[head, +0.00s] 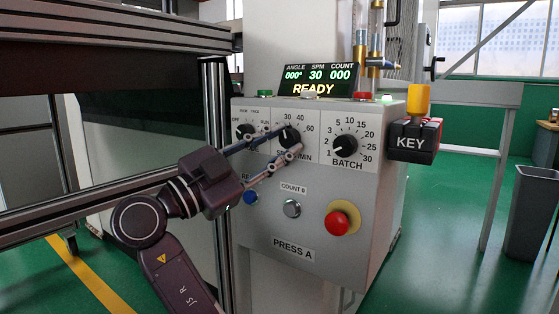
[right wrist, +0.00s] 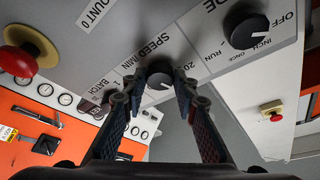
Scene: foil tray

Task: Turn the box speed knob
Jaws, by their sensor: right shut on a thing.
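The black speed knob (head: 289,136) is the middle one of three on the grey control box (head: 328,234). Its dial shows 30, 40 and 60; lower scale marks and part of the "MIN" label are covered by my fingers. My right gripper (head: 286,147) comes from the lower left, with its two fingers on the knob. In the right wrist view the speed knob (right wrist: 160,81) sits between the fingertips of my right gripper (right wrist: 158,86), which is shut on it. The display (head: 318,79) reads SPM 30 and READY. My left gripper is not in view.
The mode knob (head: 245,131) is close left of my fingers, the batch knob (head: 345,145) to the right. Below are a blue button (head: 251,197), a silver button (head: 292,208) and a red stop button (head: 337,223). A KEY block (head: 412,140) juts from the right side.

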